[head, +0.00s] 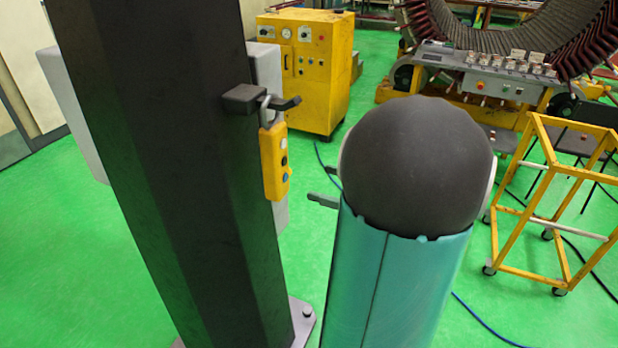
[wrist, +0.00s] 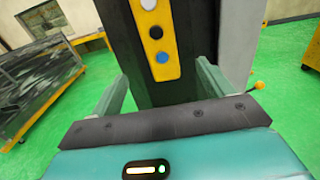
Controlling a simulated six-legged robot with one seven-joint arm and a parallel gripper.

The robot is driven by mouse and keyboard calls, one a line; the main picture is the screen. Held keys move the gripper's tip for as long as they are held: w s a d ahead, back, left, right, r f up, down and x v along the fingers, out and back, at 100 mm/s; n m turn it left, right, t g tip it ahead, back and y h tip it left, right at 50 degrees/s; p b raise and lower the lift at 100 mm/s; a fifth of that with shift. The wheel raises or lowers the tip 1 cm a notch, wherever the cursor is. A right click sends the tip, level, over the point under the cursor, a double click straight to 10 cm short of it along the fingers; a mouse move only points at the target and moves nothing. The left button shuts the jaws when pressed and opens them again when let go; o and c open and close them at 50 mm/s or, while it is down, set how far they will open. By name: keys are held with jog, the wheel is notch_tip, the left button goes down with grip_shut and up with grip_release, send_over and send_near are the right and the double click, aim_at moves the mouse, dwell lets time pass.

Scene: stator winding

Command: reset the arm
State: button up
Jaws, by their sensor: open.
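My gripper (wrist: 163,78) shows in the wrist view with its two teal fingers apart and nothing held between them. Beyond the fingers is a yellow pendant control (wrist: 155,38) with white, black and blue buttons. In the head view the pendant (head: 273,162) hangs upright from a hook on a dark column (head: 165,150). My teal arm with its dark round joint stands right of the column and hides most of my gripper there. Two small dark prongs show at the arm's left edge; I cannot tell for sure whether they are the fingertips. The gap between fingers and pendant is unclear.
A yellow control cabinet (head: 306,72) stands behind the column. A grey console (head: 485,72) and a large stator ring (head: 520,30) are at the back right. A yellow frame cart (head: 545,215) is at the right, with cables on the floor. Green floor is clear at left.

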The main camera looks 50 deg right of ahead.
jog(key=shift+s+d, duration=0.15)
jog(key=shift+s, duration=0.2)
jog(key=s+a+n+g+h, duration=0.1)
jog(key=a+n+g+h, duration=0.5)
jog(key=a+n, duration=2.4)
jog(key=n+g, duration=0.2)
jog(key=g, duration=0.3)
jog(key=shift+s, duration=0.3)
jog(key=shift+a, duration=0.1)
